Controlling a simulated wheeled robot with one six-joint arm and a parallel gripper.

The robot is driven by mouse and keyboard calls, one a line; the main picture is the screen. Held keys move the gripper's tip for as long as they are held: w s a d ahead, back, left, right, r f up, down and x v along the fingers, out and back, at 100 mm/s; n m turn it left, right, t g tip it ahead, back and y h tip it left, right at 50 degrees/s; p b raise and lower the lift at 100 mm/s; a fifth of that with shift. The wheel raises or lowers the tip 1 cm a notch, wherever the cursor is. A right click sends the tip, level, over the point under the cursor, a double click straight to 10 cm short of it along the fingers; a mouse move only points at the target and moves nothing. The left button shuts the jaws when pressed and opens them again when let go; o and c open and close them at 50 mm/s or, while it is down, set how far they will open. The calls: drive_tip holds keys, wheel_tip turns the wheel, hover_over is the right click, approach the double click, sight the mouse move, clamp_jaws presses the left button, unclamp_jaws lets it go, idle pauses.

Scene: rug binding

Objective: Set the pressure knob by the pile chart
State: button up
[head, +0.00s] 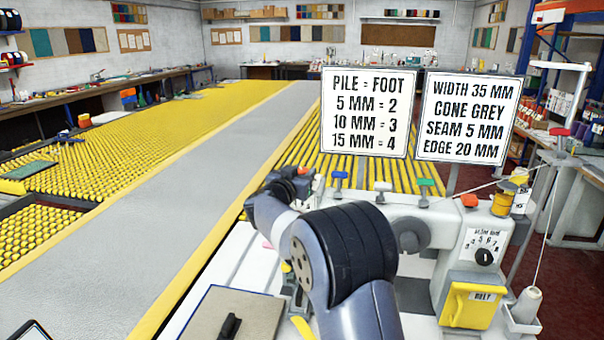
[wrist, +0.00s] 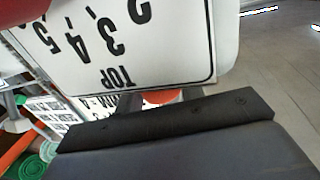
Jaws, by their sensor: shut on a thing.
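The pile chart (head: 363,113) is a white sign reading 5 MM = 2, 10 MM = 3, 15 MM = 4. My gripper (wrist: 163,100) shows in the wrist view, its black bar hiding much of the jaws. It appears shut on a small orange-red knob (wrist: 165,96), only partly visible. Just beyond it is a white plate (wrist: 140,40), upside down, reading TOP with figures 2, 3, 4, 5. The knob's setting cannot be read. In the head view my arm covers the left part of the white machine (head: 440,215), and the jaws are not clear.
A second sign (head: 466,118) gives width, cone, seam and edge. Blue (head: 340,175), white (head: 381,187) and green (head: 424,183) knobs top the machine. A black dial (head: 484,256) and yellow BELT box (head: 472,305) are at right. A grey rug strip (head: 160,200) crosses the roller table.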

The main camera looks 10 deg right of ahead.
drive_tip(key=shift+r+p, duration=0.2)
drive_tip(key=shift+p, duration=0.8)
drive_tip(key=shift+c, duration=0.3)
drive_tip(key=m+g+h+p, duration=0.1)
drive_tip(key=g+h+p, duration=0.1)
drive_tip(key=p, duration=0.2)
drive_tip(key=shift+a+r+m, duration=0.1)
drive_tip(key=shift+m, duration=0.3)
drive_tip(key=m+g+h+p, duration=0.2)
drive_tip(key=p, duration=0.1)
drive_tip(key=m+g+h+p, duration=0.1)
drive_tip(key=g, duration=0.1)
drive_tip(key=m+g+h+p, duration=0.1)
drive_tip(key=g, duration=0.1)
drive_tip(key=shift+f+m, duration=0.35)
drive_tip(key=shift+m, duration=0.05)
drive_tip(key=shift+m+g+h, duration=0.5)
drive_tip(key=shift+m+g, duration=0.1)
drive_tip(key=shift+g, duration=0.3)
drive_tip(key=shift+m+g, duration=0.5)
drive_tip(key=shift+g, duration=0.4)
drive_tip(key=o, duration=1)
